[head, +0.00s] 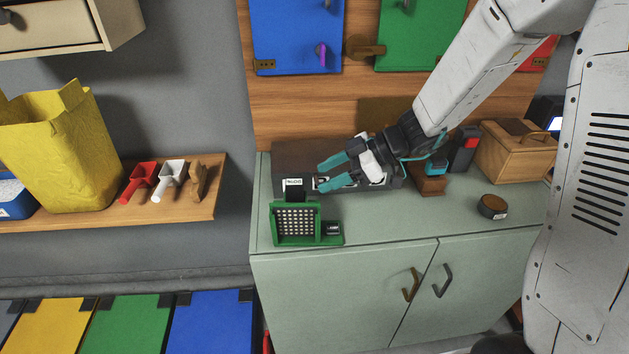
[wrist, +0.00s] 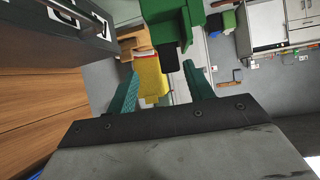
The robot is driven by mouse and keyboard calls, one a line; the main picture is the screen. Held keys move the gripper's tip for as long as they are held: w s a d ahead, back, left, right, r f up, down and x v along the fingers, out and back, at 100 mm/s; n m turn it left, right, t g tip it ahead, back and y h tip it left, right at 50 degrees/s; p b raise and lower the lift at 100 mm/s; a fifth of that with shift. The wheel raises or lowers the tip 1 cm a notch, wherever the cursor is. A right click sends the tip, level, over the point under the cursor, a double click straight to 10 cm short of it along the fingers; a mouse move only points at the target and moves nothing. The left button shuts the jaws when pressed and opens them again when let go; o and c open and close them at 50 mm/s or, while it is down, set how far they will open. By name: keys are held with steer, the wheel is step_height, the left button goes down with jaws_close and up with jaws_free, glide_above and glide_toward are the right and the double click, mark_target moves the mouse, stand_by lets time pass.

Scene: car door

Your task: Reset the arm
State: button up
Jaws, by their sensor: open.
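My gripper (head: 322,177) reaches in from the upper right on my white arm, above the green cabinet's top. Its two teal fingers are apart and point left, in front of a dark grey box (head: 290,160) with white labels. In the wrist view the fingers (wrist: 161,85) are spread, and I see nothing held between them. A green holder with a perforated panel (head: 295,222) stands just below and left of the fingertips. A small black labelled block (head: 294,192) sits at its top. The gripper partly hides the dark box.
The green cabinet (head: 345,290) also bears a wooden box (head: 515,152) and a round brown-topped piece (head: 492,207) at right. Blue (head: 297,35) and green (head: 415,35) panels hang behind. A yellow bag (head: 60,150) and scoops stand on the left shelf. The cabinet's front top is mostly clear.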

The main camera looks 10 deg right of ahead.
steer(key=shift+v, duration=0.95)
steer(key=s+d+r+m+h, duration=0.4)
steer(key=s+m, duration=0.1)
steer(key=s, duration=0.3)
steer(key=s+d+r+m+h, duration=0.4)
steer(key=s+d+m, duration=0.1)
steer(key=s, duration=0.4)
steer(key=s+d+r+m+h, duration=0.3)
steer(key=s+m, duration=0.3)
steer(key=s, duration=0.3)
steer(key=shift+d+r+m+h, duration=0.3)
steer(key=shift+d+r+h, duration=0.15)
steer(key=shift+d, duration=0.35)
